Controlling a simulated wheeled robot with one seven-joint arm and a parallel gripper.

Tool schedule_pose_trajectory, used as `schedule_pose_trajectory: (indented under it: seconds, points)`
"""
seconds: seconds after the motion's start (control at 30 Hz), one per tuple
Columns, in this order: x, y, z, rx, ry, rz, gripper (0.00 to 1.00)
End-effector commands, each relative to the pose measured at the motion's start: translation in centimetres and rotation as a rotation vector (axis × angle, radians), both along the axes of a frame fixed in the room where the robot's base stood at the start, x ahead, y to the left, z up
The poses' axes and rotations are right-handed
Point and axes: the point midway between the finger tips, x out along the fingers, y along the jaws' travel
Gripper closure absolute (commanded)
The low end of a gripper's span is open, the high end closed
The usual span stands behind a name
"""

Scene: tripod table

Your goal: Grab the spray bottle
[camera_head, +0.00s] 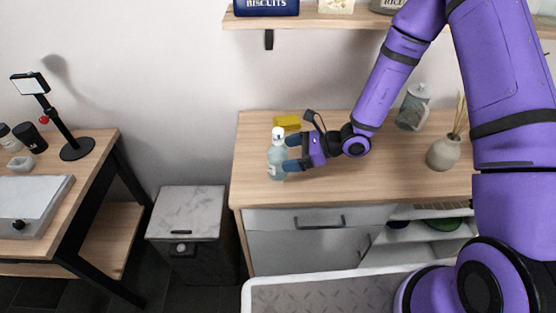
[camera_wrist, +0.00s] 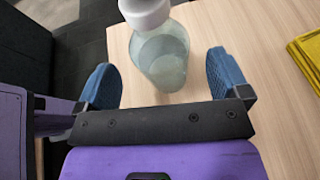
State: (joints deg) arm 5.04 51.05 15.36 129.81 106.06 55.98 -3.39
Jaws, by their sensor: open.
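A translucent pale bottle with a white top (camera_head: 277,161), which I take for the spray bottle, stands upright near the left end of the wooden counter (camera_head: 340,188). My gripper (camera_head: 290,153) reaches it from the right, with its blue fingers open. In the wrist view, the bottle (camera_wrist: 162,58) stands ahead between the two fingers, with visible space on each side. Its lower part shows above the black gripper bar, and its white cap is cut by the top edge.
A patterned jug-like container (camera_head: 412,107) and a vase with sticks (camera_head: 444,152) stand farther right. A shelf (camera_head: 330,20) hangs above. A grey bin (camera_head: 190,215) stands left of the counter.

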Motion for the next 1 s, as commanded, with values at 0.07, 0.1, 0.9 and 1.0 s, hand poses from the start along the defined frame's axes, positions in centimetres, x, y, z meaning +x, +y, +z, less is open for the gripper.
schedule_pose_trajectory:
  seconds: [0.07,0.1,0.9,1.0]
  points:
    - [0.2,1.1,-0.3,0.0,0.0,0.003,0.06]
    - [0.3,1.7,-0.5,0.0,0.002,0.004,0.06]
    - [0.7,3.8,-1.3,0.001,0.0,0.001,0.68]
    - [0.7,3.8,-1.3,0.001,0.0,0.001,0.68]
